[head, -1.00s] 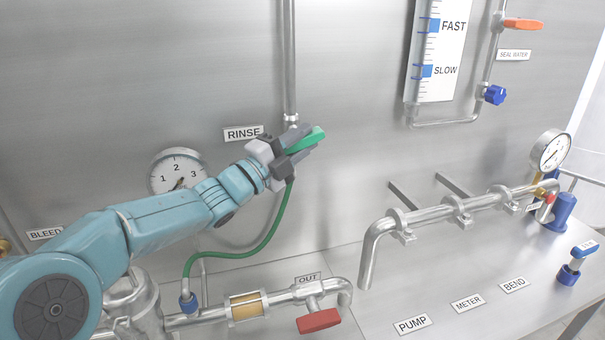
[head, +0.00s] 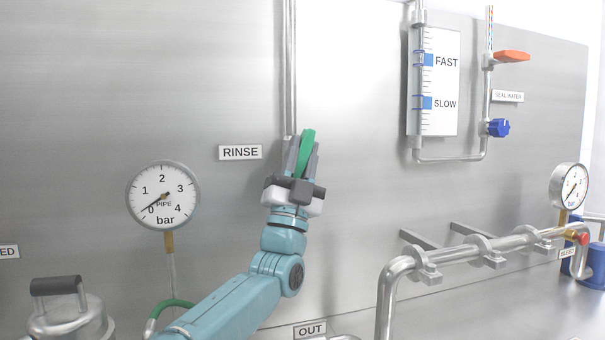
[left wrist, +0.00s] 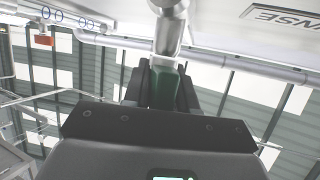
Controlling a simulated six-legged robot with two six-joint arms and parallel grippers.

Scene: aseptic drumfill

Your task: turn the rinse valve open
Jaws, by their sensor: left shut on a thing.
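The rinse valve's green lever (head: 307,148) is beside the RINSE label (head: 240,152), at the lower part of a vertical steel pipe (head: 289,70). The lever appears roughly upright, close to the line of the pipe. My left gripper (head: 303,160) reaches up from below and is shut on the lever, with one grey finger on each side. The left wrist view shows the green lever (left wrist: 167,88) between the dark fingers, with the steel pipe fitting (left wrist: 168,35) just beyond it. The valve body is mostly hidden behind the gripper. My right gripper is not in view.
A pipe pressure gauge (head: 163,195) is left of my arm. A lidded steel vessel (head: 70,312) is at lower left. A bent steel pipe (head: 393,285) on brackets is at right. The flow tube (head: 432,85) and blue knob (head: 498,128) are at upper right.

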